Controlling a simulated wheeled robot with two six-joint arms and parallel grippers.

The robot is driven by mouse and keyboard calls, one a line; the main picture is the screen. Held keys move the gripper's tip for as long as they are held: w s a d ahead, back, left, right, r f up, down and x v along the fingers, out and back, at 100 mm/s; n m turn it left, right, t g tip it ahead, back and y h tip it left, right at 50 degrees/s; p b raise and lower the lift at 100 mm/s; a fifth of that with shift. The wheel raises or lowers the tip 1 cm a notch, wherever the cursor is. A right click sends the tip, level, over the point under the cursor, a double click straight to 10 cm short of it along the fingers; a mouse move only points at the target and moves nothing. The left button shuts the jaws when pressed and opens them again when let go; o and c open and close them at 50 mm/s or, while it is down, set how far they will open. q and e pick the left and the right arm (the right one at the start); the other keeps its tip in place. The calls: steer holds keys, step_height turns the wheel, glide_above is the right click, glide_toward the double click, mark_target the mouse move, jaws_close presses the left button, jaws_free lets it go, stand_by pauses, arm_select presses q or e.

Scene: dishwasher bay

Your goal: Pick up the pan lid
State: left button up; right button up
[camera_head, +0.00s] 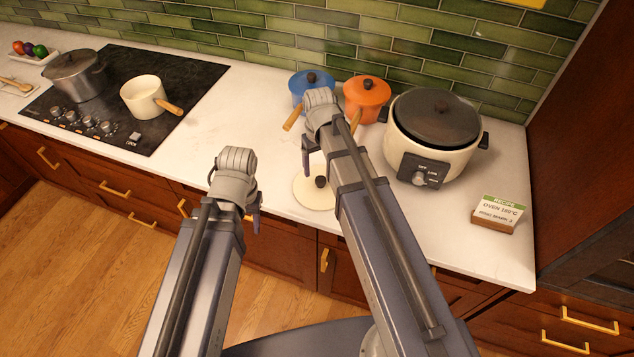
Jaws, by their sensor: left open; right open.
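A cream round pan lid (312,199) with a dark knob lies on the white counter near its front edge. My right arm covers its right part. My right gripper (316,168) is open and empty, at the back part of the lid in the picture; whether it touches the lid I cannot tell. My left gripper (252,218) is open and empty at the counter's front edge, to the left of the lid. Its fingers are partly hidden by its wrist. A cream saucepan (144,98) without a lid stands on the black hob.
Behind the lid stand a blue lidded pan (305,85) and an orange lidded pan (366,97). A slow cooker (434,140) and a recipe card (498,213) are to the right. A steel pot (76,75) is on the hob (190,72). The counter left of the lid is clear.

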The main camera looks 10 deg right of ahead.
mark_target(321, 179)
steer(key=shift+w+d+f+b, duration=0.1)
steer(key=shift+d+f+b, duration=0.05)
steer(key=shift+f+b, duration=1.1)
steer(key=shift+w+d+f+b, duration=0.1)
steer(key=shift+f+b, duration=1.1)
steer(key=shift+f, duration=0.15)
steer(key=shift+w+d+f+b, duration=0.1)
steer(key=shift+d+f+b, duration=0.05)
steer(key=shift+f+b, duration=1.1)
jaws_close()
